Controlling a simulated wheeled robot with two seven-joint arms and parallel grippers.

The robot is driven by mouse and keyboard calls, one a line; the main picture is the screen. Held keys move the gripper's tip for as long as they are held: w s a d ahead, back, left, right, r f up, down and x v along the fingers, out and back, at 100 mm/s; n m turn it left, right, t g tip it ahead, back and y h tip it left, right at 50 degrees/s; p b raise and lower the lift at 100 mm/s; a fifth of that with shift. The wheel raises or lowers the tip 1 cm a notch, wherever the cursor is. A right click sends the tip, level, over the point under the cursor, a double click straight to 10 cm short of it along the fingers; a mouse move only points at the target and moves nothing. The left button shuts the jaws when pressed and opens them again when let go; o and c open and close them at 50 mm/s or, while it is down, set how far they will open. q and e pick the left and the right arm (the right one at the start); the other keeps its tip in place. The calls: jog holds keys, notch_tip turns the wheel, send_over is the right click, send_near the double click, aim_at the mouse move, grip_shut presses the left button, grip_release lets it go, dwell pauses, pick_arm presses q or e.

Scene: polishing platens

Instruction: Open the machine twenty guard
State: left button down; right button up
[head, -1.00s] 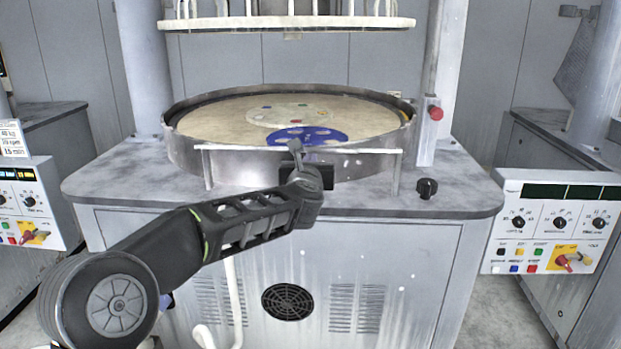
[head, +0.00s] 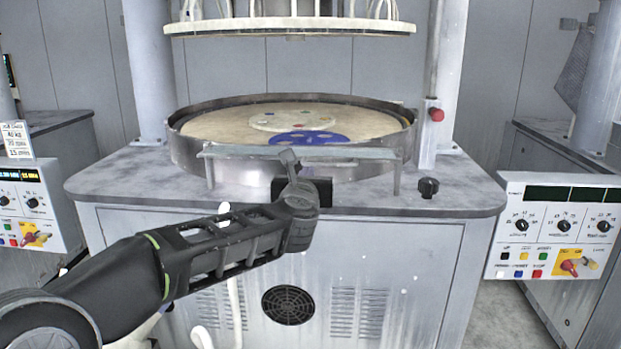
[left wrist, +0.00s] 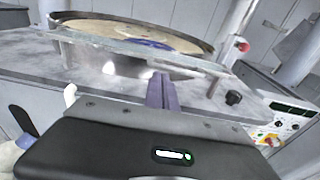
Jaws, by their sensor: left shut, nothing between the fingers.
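The guard (head: 235,152) is a clear, greenish panel on two short posts, at the front of the round platen (head: 225,122). It shows as a narrow tilted band, and also crosses the top of the left wrist view (left wrist: 120,47). My left gripper (head: 289,158) is shut and empty, with its fingertips at the middle of the guard's front edge. In the left wrist view the shut fingers (left wrist: 162,88) point up toward the guard; I cannot tell whether they touch it. My right gripper is not in view.
A red button (head: 436,114) is on the right column and a black knob (head: 428,187) on the worktop. A control panel (head: 558,225) stands at right, another (head: 28,205) at left. The raised upper plate (head: 290,27) hangs above the platen. A blue disc (head: 310,138) lies in it.

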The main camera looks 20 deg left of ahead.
pick_arm(q)
jog(key=v, duration=0.3)
jog(key=shift+d+r, duration=0.1)
jog(key=shift+r, duration=0.2)
